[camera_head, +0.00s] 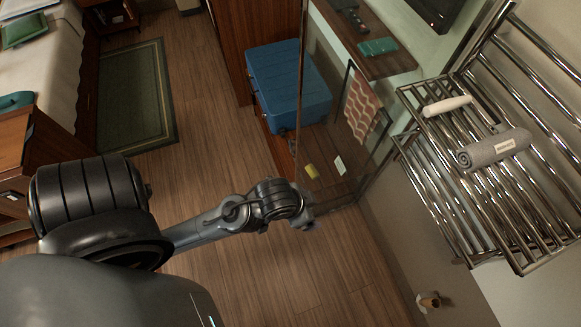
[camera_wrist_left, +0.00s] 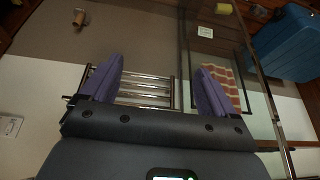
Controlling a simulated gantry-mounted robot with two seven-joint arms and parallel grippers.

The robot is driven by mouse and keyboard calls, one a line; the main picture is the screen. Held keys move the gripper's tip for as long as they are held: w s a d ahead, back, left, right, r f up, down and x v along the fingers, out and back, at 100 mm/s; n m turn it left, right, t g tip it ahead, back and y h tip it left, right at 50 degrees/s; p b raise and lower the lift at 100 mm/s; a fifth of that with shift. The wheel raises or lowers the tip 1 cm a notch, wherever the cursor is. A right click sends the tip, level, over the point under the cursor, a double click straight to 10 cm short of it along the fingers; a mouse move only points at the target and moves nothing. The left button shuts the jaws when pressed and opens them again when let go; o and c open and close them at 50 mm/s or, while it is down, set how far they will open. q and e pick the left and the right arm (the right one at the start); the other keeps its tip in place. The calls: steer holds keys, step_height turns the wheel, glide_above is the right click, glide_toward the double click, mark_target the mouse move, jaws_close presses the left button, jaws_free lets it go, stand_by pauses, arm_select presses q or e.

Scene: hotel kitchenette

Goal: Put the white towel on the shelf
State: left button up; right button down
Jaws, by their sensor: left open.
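A small white rolled towel (camera_head: 447,105) lies on the upper tier of the chrome wall rack (camera_head: 520,262), near its far left corner. A grey rolled towel (camera_head: 493,148) with a pale label lies closer on the same tier. My left gripper (camera_head: 306,220) is well left of the rack, over the floor, apart from both towels. In the left wrist view its purple fingers (camera_wrist_left: 160,68) are spread with nothing held between them. The rack's bars (camera_wrist_left: 145,88) show behind the fingers there; I cannot make out the white towel in that view. My right gripper is not visible.
A glass panel (camera_head: 325,110) stands between my left gripper and a blue box (camera_head: 287,82). A wall-mounted roll holder (camera_head: 430,301) is below the rack. Wooden floor (camera_head: 290,270) lies clear around my left arm.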

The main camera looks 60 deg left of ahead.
arm_select(q)
steer(key=shift+g, duration=0.6)
steer(key=s, duration=0.1)
steer(key=s+a+f, duration=0.1)
steer(key=s, duration=0.1)
steer(key=s+f, duration=0.1)
steer(key=shift+s+a+f, duration=0.15)
steer(key=shift+a, duration=0.25)
step_height(320, 180, up, 10)
steer(key=p, duration=0.9)
steer(key=shift+p, duration=0.35)
